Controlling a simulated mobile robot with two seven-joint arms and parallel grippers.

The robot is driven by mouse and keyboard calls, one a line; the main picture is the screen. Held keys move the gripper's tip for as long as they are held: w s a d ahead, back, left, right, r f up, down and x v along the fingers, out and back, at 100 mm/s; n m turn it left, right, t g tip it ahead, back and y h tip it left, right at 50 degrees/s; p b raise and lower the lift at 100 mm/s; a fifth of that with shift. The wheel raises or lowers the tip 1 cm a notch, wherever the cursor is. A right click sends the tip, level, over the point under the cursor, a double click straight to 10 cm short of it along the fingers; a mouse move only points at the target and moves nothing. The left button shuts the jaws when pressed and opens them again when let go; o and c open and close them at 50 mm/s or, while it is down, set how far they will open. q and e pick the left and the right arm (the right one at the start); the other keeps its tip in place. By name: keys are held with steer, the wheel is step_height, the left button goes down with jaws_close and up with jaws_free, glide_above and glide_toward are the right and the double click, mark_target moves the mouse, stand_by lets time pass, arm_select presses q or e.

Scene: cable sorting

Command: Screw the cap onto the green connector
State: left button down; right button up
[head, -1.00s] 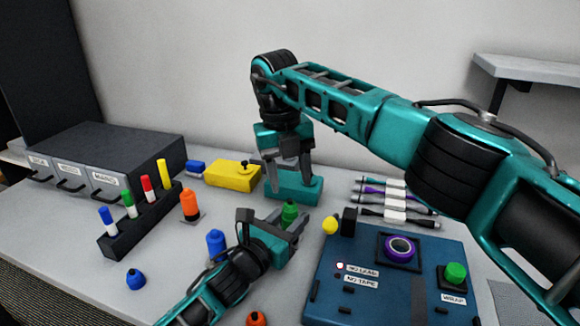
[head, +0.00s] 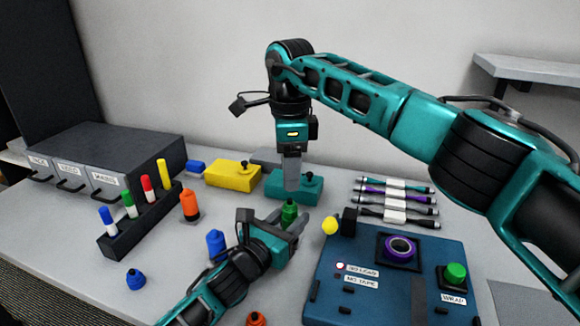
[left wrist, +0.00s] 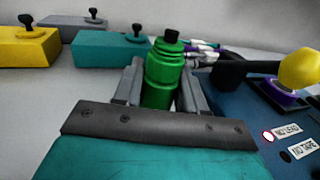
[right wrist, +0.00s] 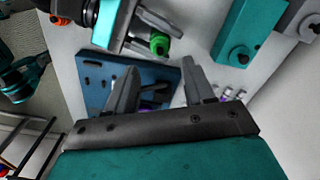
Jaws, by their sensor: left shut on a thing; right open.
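The green connector (head: 289,213) stands upright between the fingers of my left gripper (head: 291,220), which is shut on it above the table. In the left wrist view the green connector (left wrist: 163,75) shows a ridged body, a narrower green upper part and a black tip. I cannot tell whether that upper part is a separate cap. My right gripper (head: 291,188) points down just above it in the head view. In the right wrist view my right gripper (right wrist: 158,66) is open and empty, and the green connector (right wrist: 159,44) shows beyond its fingertips.
A blue panel (head: 330,288) with a purple ring and a yellow ball (head: 329,226) lies right of the connector. A teal box (head: 280,185) and yellow box (head: 225,176) stand behind. Blue (head: 135,279) and orange (head: 256,319) pieces lie in front. A marker rack (head: 118,245) stands left.

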mark_target(290, 200)
steer(key=shift+f, duration=4)
steer(key=shift+c, duration=0.5)
jaws_close()
steer(key=m, duration=1)
